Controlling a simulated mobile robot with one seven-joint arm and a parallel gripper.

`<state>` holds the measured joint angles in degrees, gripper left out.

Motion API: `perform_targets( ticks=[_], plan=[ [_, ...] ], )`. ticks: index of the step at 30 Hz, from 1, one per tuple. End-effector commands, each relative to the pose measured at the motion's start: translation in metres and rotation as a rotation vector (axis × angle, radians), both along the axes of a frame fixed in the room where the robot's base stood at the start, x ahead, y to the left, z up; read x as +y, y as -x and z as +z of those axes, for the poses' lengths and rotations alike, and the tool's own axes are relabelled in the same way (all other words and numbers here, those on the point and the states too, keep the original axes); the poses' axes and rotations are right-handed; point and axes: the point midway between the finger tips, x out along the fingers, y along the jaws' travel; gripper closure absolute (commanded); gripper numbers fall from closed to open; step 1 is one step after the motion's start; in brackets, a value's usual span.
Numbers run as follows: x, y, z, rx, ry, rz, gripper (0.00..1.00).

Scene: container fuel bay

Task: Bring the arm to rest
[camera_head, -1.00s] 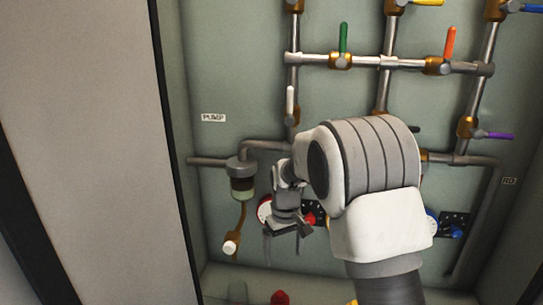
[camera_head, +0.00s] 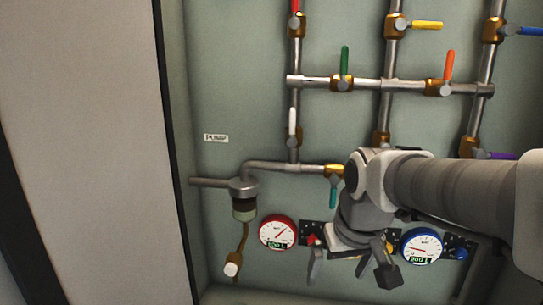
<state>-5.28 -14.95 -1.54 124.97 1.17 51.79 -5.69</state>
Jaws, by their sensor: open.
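My gripper (camera_head: 350,278) hangs at the lower middle right of the head view, in front of the panel between the two gauges. Its two dark fingers are spread apart and nothing shows between them. My arm reaches in from the right edge, covering part of the pipework and the lower right of the wall. The red-rimmed gauge (camera_head: 277,232) is left of the gripper, and the blue-rimmed gauge (camera_head: 421,246) is close to its right. I cannot tell how far the fingers are from the wall.
Metal pipes carry valves with green (camera_head: 345,62), orange (camera_head: 449,66), white (camera_head: 292,122) and teal (camera_head: 333,194) handles. A pump filter (camera_head: 244,197) with a white-ended brown hose valve (camera_head: 232,268) hangs at left. A pale wall (camera_head: 80,130) bounds the left side.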

Motion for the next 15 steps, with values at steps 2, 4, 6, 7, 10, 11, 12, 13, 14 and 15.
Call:
perform_targets(
  ticks=[2,4,6,7,10,11,12,13,14,15],
  plan=[
    [-0.005,0.018,0.006,-0.028,-0.005,-0.023,0.0],
    [-0.009,0.033,0.009,-0.049,-0.007,-0.04,0.0],
    [-0.012,0.047,0.011,-0.07,-0.009,-0.059,0.0],
    [-0.014,0.053,0.011,-0.079,-0.01,-0.068,0.0],
    [-0.018,0.073,0.011,-0.109,-0.012,-0.091,0.0],
    [-0.019,0.079,0.01,-0.117,-0.013,-0.1,0.0],
    [-0.021,0.087,0.009,-0.129,-0.015,-0.112,0.0],
    [-0.022,0.092,0.009,-0.139,-0.016,-0.119,0.0],
    [-0.023,0.098,0.008,-0.148,-0.015,-0.127,0.0],
    [-0.024,0.105,0.006,-0.16,-0.016,-0.137,0.0]
  ],
)
